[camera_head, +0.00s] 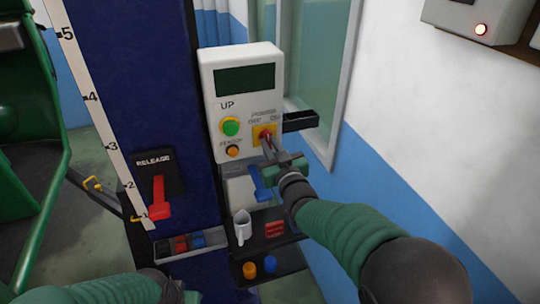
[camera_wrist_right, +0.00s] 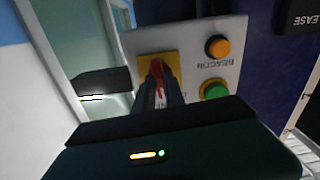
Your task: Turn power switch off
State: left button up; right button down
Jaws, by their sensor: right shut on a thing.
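The power switch is a red knob on a yellow plate (camera_head: 258,131), low on the right of the white control box (camera_head: 241,62). My right gripper (camera_head: 267,147) reaches up to it from below and is shut on the red knob. In the right wrist view the red knob (camera_wrist_right: 157,68) sits between the fingertips, before the yellow plate (camera_wrist_right: 145,66). The fingers hide part of the knob and its labels, so its exact setting is hard to read. My left gripper cannot be made out; part of my left arm shows at the bottom left.
A green button (camera_head: 230,126) and an orange beacon button (camera_head: 233,151) sit left of the switch. A black bracket (camera_head: 300,120) juts out at right. A red release lever (camera_head: 159,197) is on the blue column (camera_head: 130,80).

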jog(key=shift+f+n+b, duration=0.25)
jog(key=shift+n+b, duration=1.35)
jog(key=shift+n, duration=0.15)
jog(key=shift+f+n+b, duration=0.2)
jog(key=shift+n+b, duration=1.35)
jog(key=shift+n, duration=0.2)
jog(key=c, duration=1.6)
grip_release()
jog(key=shift+s, duration=0.1)
jog(key=shift+o, duration=1)
jog(key=shift+r, duration=0.25)
